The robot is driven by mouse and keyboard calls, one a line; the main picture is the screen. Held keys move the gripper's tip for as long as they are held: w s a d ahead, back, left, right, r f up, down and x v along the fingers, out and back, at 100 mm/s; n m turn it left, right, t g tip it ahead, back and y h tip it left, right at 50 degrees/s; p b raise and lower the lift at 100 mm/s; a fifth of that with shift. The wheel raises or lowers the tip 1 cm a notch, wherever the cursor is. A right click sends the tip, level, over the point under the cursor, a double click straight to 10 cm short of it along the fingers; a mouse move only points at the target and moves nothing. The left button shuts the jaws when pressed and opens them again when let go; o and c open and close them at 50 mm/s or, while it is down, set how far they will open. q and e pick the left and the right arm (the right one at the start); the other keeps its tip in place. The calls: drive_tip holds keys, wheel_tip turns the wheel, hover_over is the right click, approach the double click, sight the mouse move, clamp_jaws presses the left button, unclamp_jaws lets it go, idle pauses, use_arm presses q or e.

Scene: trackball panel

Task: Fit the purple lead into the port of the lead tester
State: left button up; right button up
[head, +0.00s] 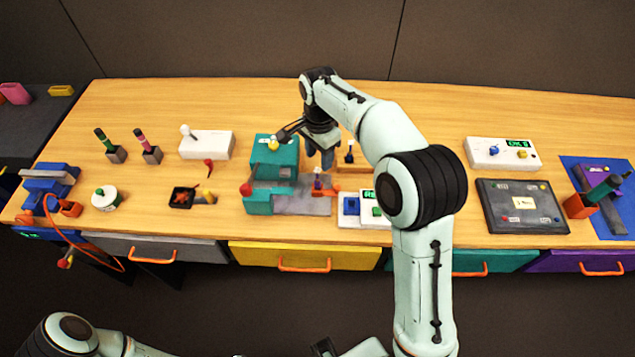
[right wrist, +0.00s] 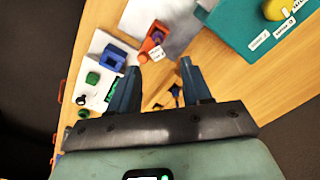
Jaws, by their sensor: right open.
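The purple lead (head: 317,182) appears as a small purple piece seated in an orange holder (head: 328,192) on a grey plate. It also shows in the right wrist view (right wrist: 157,36), with a small white label below it. I take the white box with a blue socket block (head: 350,206) and green display for the lead tester; its blue block also shows in the right wrist view (right wrist: 112,57). My right gripper (head: 320,160) is open and empty, behind and above the lead, with its fingers (right wrist: 157,82) apart. My left gripper is not seen; only part of that arm shows.
A teal machine (head: 262,165) with a yellow knob stands just left of the lead. A small black lever (head: 349,154) stands on a wooden block close to my right gripper. A dark panel (head: 521,206) lies to the right. Bare wood is free at the back.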

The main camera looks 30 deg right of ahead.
sight(317, 170)
drive_tip(key=f, duration=0.7)
drive_tip(key=shift+s+a+f+b, duration=0.2)
drive_tip(key=shift+s+a+b, duration=0.05)
drive_tip(key=shift+a+b, duration=0.15)
drive_tip(key=shift+f, duration=0.55)
clamp_jaws()
